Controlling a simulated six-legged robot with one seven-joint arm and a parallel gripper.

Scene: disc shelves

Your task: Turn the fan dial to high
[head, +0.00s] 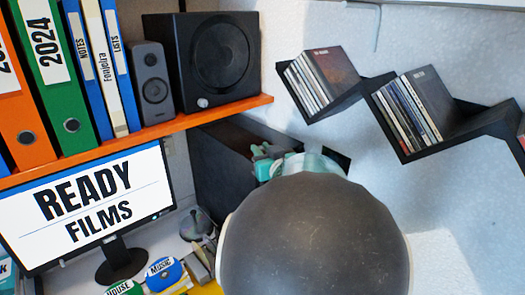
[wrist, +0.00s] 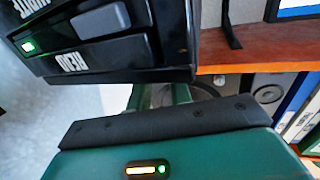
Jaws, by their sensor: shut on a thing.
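My teal gripper shows in the head view (head: 270,160), mostly behind my own dark round arm joint. It is in front of the right side of a dark box (head: 225,165) under the orange shelf. In the wrist view, a black device (wrist: 120,45) with a small green light, a grey button and white lettering is close above my gripper (wrist: 160,95).
An orange shelf (head: 130,136) holds binders (head: 60,75) and black speakers (head: 215,60). Below it stand a monitor (head: 90,205) and small items on the desk. Black zigzag wall shelves (head: 455,130) with disc cases hang at the right. The wall below them is bare.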

